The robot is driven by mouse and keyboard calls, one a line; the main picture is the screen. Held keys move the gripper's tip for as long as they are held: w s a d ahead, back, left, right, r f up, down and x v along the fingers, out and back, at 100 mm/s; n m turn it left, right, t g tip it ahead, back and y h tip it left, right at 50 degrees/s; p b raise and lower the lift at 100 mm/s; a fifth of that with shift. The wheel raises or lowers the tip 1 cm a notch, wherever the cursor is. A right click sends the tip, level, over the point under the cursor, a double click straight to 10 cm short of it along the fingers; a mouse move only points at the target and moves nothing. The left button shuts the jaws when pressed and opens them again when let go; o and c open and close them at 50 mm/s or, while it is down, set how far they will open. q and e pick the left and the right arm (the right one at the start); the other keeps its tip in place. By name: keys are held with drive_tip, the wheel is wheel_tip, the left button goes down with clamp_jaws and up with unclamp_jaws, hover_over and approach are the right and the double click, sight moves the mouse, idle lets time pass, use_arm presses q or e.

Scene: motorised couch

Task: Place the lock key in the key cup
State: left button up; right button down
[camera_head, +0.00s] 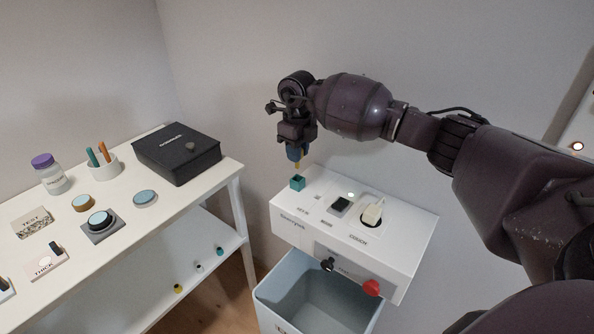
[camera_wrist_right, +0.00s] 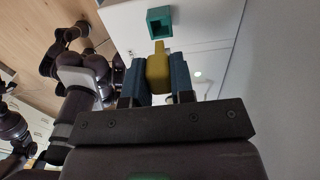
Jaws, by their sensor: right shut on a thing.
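The lock key is a yellow piece with a narrow tip (camera_wrist_right: 158,70), seen in the right wrist view. My right gripper (camera_head: 297,155) is shut on it, with its blue fingers on both sides. In the head view the key's tip shows just below the fingers. The key cup (camera_head: 297,182) is a small teal square cup on the corner of the white control box. It also shows in the right wrist view (camera_wrist_right: 159,21), just beyond the key's tip. The key is above the cup and appears apart from it. My left gripper is not in view.
The white control box (camera_head: 319,238) carries a dark switch (camera_head: 339,205), a white plug (camera_head: 372,212), a black knob (camera_head: 327,264) and a red knob (camera_head: 371,287). A pale blue bin (camera_head: 283,308) stands below. A white shelf table at left holds a black box (camera_head: 177,150) and several small items.

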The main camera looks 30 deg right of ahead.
sight(298, 168)
drive_tip(key=shift+f+b, duration=0.3)
drive_tip(key=shift+f, duration=2.7)
drive_tip(key=shift+f, duration=0.1)
drive_tip(key=c, duration=1)
unclamp_jaws()
